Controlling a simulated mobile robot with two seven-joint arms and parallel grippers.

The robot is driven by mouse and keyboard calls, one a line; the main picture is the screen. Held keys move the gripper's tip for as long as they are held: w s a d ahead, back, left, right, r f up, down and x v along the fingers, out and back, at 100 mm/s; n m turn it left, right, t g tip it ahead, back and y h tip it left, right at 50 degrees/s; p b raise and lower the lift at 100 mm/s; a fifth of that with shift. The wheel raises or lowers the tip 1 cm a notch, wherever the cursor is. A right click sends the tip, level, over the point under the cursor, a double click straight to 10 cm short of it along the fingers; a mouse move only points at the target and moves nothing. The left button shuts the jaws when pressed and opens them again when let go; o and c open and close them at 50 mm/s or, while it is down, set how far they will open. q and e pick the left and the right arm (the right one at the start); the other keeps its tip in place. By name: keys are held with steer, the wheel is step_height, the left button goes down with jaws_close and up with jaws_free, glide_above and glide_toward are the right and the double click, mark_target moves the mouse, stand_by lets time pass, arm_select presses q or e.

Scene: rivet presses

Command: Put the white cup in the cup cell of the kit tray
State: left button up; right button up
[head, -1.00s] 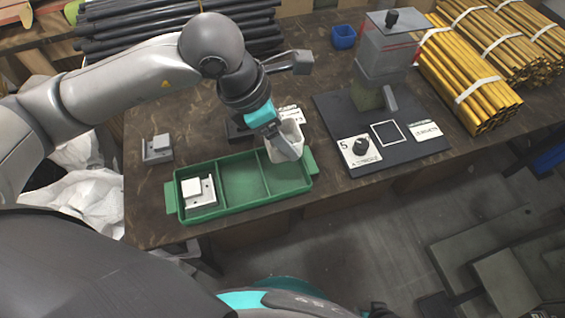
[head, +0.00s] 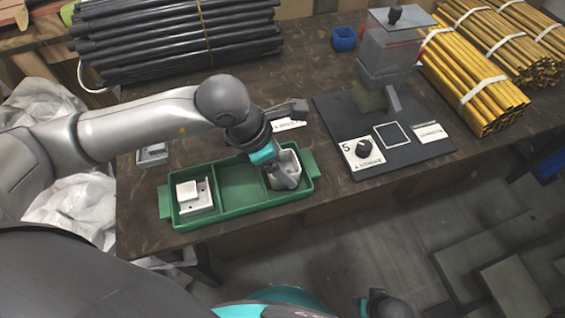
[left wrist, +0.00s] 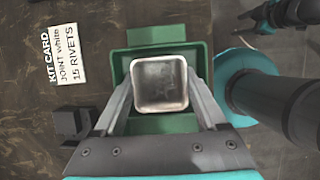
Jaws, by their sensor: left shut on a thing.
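The white cup (head: 287,165) is at the right-hand compartment of the green kit tray (head: 230,214) in the head view. In the left wrist view the cup (left wrist: 159,84) is seen from above, with its square opening between my two fingers. My left gripper (head: 284,181) is shut on the cup and points down at that compartment. Whether the cup's base touches the tray floor is hidden. The tray's left compartment holds a white block-like part (head: 194,194); its middle compartment (head: 240,185) is empty.
A rivet press (head: 385,60) on a dark base plate stands right of the tray. A grey part (head: 152,155) lies behind the tray's left end. A kit card (left wrist: 66,57), a blue bin (head: 344,38), black rods (head: 180,45) and yellow rods (head: 470,85) are around.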

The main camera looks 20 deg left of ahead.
arm_select(q)
steer(key=shift+f, duration=0.1)
arm_select(e)
steer(key=shift+r, duration=0.15)
arm_select(q)
steer(key=o, duration=1.4)
arm_select(e)
steer(key=shift+w+a+r, duration=0.1)
steer(key=shift+w, duration=0.05)
arm_select(q)
steer(key=p+v, duration=0.3)
steer(key=v, duration=0.9)
steer(key=shift+p, duration=0.35)
arm_select(e)
steer(key=s+d+f, duration=0.4)
steer(key=s, duration=0.1)
steer(key=shift+s+d+f, duration=0.25)
steer(key=shift+s+f, duration=0.05)
steer(key=shift+s, duration=0.1)
